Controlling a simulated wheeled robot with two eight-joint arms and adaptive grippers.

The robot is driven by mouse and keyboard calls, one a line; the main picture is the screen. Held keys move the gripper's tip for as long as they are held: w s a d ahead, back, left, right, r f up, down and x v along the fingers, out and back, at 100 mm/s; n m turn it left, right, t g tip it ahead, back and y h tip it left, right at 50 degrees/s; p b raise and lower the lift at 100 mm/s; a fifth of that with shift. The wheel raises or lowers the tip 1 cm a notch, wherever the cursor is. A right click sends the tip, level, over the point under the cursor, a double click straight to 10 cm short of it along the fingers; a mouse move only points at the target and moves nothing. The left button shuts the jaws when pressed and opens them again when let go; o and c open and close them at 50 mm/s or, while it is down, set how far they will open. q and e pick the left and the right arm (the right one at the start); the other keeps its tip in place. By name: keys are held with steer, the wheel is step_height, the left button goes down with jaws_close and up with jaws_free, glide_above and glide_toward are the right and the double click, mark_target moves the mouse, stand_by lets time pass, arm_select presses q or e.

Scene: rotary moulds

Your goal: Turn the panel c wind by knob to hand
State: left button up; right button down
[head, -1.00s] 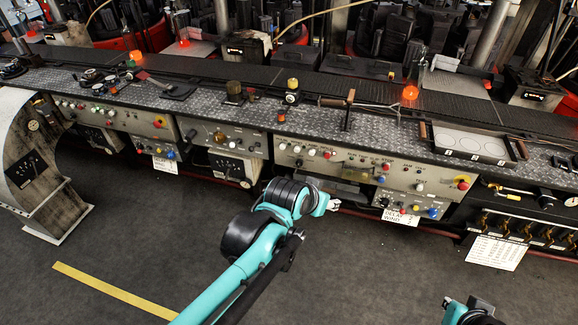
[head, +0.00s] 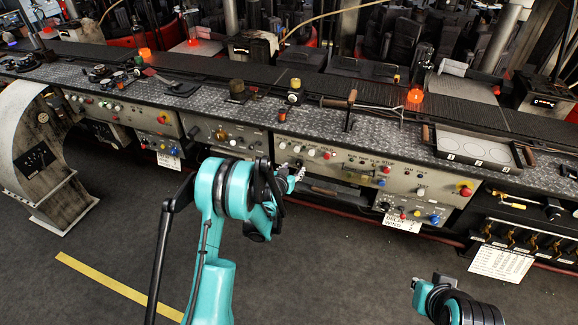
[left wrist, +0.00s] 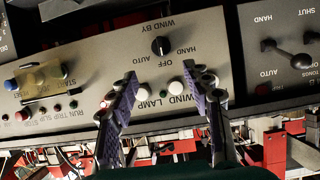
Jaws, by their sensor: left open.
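In the left wrist view a small black rotary knob (left wrist: 161,46) sits on a pale grey panel (left wrist: 110,50). Its printed labels read WIND BY, HAND, OFF and AUTO. A pale mark on it looks roughly upright, but its exact setting is hard to tell. My left gripper (left wrist: 160,76) is open and empty, its two fingers spread in front of the panel, below the knob in the picture and apart from it. In the head view my left gripper (head: 296,178) is close to the panel front (head: 345,168). My right gripper (head: 418,288) shows only partly, low in the frame.
Two white buttons (left wrist: 177,88) lie between and near my left fingers. Red, green and blue buttons line the panel's left. A lever (left wrist: 290,55) stands out on the neighbouring panel. A counter (head: 390,135) runs above the panels. The floor in front is clear.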

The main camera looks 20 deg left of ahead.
mark_target(298, 164)
arm_select(q)
steer(key=b+x, duration=0.1)
steer(key=x, duration=0.2)
steer(key=b+x, duration=0.1)
steer(key=x, duration=0.2)
steer(key=shift+w+a+f, duration=0.2)
steer(key=shift+f, duration=0.3)
steer(key=shift+w+f+b, duration=0.2)
steer(key=shift+w+b, duration=0.1)
steer(key=shift+w, duration=0.4)
jaws_close()
